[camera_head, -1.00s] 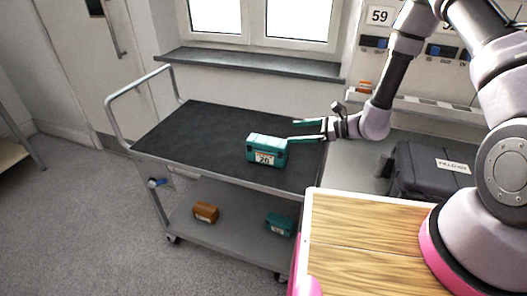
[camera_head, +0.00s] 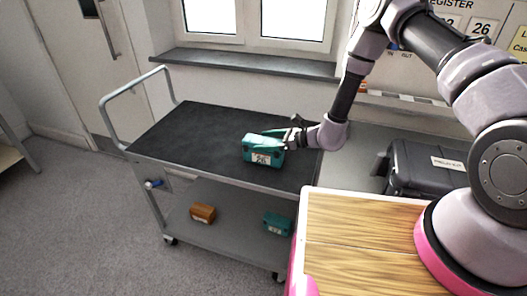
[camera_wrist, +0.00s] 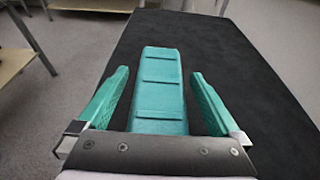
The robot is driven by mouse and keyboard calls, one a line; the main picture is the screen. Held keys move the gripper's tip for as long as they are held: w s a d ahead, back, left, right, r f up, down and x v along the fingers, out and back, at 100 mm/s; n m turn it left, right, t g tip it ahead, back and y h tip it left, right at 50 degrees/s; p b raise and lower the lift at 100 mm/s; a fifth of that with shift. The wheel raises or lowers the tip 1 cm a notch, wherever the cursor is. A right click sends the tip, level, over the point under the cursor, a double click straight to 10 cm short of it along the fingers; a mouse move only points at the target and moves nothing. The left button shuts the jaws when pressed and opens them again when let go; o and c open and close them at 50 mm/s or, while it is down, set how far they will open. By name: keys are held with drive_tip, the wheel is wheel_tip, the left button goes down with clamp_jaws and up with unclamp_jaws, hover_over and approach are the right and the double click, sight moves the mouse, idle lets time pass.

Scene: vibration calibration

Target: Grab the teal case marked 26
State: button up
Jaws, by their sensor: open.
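The teal case marked 26 (camera_head: 262,152) stands on the dark top of the cart (camera_head: 185,131), its white label facing the head camera. In the wrist view the case (camera_wrist: 161,82) lies lengthwise between the two teal fingers of my gripper (camera_wrist: 161,98). The fingers are open, one on each side, with a gap to the case on both sides. In the head view my gripper (camera_head: 277,137) is at the right end of the case, and the case hides part of it.
On the cart's lower shelf are an orange-brown case (camera_head: 203,213) and another teal case (camera_head: 277,224). A dark grey case (camera_head: 430,168) with a label stands at the right. The cart top left of the case is clear.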

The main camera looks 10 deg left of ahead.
drive_tip(key=shift+a+f, duration=0.15)
drive_tip(key=shift+a, duration=0.2)
clamp_jaws()
